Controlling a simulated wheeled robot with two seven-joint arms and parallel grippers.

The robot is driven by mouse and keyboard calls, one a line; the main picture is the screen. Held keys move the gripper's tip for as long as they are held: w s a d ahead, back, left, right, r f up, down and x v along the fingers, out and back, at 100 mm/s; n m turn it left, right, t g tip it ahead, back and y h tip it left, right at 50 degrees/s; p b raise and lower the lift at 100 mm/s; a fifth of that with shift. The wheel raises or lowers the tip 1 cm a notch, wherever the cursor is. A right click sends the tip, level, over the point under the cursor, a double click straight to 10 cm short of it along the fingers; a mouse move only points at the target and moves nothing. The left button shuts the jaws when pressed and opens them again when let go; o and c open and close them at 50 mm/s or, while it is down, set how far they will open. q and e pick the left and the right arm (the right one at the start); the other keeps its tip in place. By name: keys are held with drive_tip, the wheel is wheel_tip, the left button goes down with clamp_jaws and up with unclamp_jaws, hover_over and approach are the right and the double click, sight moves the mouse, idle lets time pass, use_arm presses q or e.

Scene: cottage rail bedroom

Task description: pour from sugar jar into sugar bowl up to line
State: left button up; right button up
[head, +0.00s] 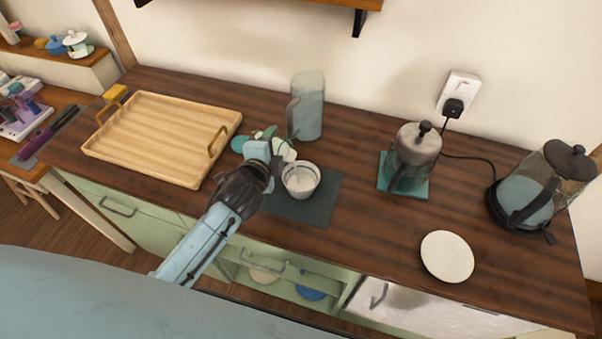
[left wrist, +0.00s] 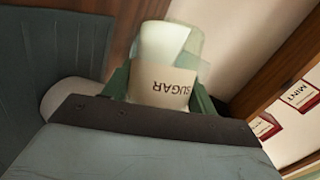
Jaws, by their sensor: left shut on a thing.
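My left gripper (head: 272,152) is shut on the sugar jar (left wrist: 165,85), whose SUGAR label reads upside down in the left wrist view. In the head view the jar is mostly hidden by the gripper; a pale part (head: 286,152) shows beside the fingers. The jar is held just behind and left of the sugar bowl (head: 300,181). The bowl is white and upright on a dark mat (head: 310,210), with pale contents inside. The fill line and any falling sugar cannot be made out. My right gripper is not in view.
A wooden tray (head: 165,120) lies at left and a glass jug (head: 307,105) stands behind the bowl. A French press (head: 415,150) on a teal mat, a white plate (head: 447,257) and a kettle (head: 535,190) are at right. The counter between bowl and plate is clear.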

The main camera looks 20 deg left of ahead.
use_arm(q)
drive_tip(key=shift+s+d+r+m+y+p, duration=0.1)
drive_tip(key=shift+d+r+m+y+p, duration=0.25)
drive_tip(key=shift+r, duration=0.5)
idle(0.5)
drive_tip(key=shift+d+f+m+t+y+b, duration=0.3)
drive_tip(key=shift+f+m+t+b, duration=0.2)
drive_tip(key=shift+m+b, duration=0.5)
idle(1.1)
drive_tip(key=shift+a+r+n+p, duration=0.25)
drive_tip(key=shift+r+n+p, duration=0.45)
drive_tip(key=shift+p, duration=0.3)
drive_tip(key=shift+a+f+n+g, duration=0.2)
drive_tip(key=shift+n+g, duration=0.2)
drive_tip(key=shift+n, duration=0.05)
drive_tip(key=shift+w+a+f+n+h+b, duration=0.1)
drive_tip(key=shift+a+f+n+h+b, duration=0.25)
drive_tip(key=shift+f, duration=0.3)
drive_tip(key=shift+w+a+f+n+h+b, duration=0.15)
drive_tip(key=shift+f+h+b, duration=0.25)
drive_tip(key=shift+f, duration=0.25)
drive_tip(key=r+n+g+h+p, duration=0.1)
drive_tip(key=p, duration=0.3)
drive_tip(key=shift+r, duration=0.15)
drive_tip(key=shift+d+f+n+h+p, duration=0.1)
drive_tip(key=shift+f+n+h+p, duration=0.15)
drive_tip(key=shift+n+p, duration=0.45)
drive_tip(key=shift+p, duration=0.3)
